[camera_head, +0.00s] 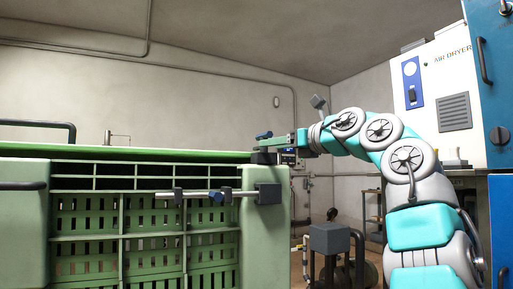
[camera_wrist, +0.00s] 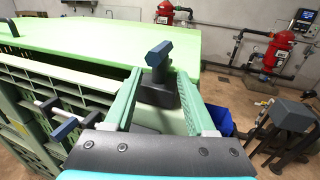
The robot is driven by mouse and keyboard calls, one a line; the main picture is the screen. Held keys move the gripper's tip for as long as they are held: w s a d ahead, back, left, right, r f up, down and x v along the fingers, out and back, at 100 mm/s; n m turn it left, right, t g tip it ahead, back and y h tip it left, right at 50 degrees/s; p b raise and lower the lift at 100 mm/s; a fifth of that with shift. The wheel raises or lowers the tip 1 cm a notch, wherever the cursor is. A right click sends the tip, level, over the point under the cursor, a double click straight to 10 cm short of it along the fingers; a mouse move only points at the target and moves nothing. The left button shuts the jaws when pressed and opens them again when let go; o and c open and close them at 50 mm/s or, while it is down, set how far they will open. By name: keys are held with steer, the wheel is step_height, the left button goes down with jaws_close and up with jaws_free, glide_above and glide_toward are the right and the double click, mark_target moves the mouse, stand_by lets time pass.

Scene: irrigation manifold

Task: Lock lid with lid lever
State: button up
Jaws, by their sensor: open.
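The lid (camera_wrist: 110,40) is a flat light green panel closed over a large green crate (camera_head: 215,232). The lid lever (camera_wrist: 158,56) has a blue hexagonal grip on a dark grey base, standing at the lid's right end. It also shows in the head view (camera_head: 264,135) at the crate's top right corner. My gripper (camera_wrist: 160,76) is open, its two green fingers on either side of the lever's dark base. I cannot tell whether a finger touches it. In the head view my gripper (camera_head: 297,139) is just right of the lever.
A metal bar handle (camera_head: 205,194) juts from the crate's front, with a blue-ended block (camera_wrist: 66,129) in the wrist view. Red tanks (camera_wrist: 273,50) stand at the back wall. Grey-topped equipment (camera_head: 330,238) is right of the crate. A white air dryer cabinet (camera_head: 432,85) stands at far right.

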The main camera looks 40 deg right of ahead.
steer(key=w+p, duration=0.1)
steer(key=w, duration=0.2)
steer(key=w+p, duration=0.2)
steer(key=w, duration=0.1)
steer(key=shift+w+a+r, duration=0.15)
steer(key=shift+w+r, duration=0.05)
steer(key=shift+w, duration=0.15)
steer(key=shift+w+f, duration=0.15)
steer(key=shift+w, duration=0.2)
jaws_close()
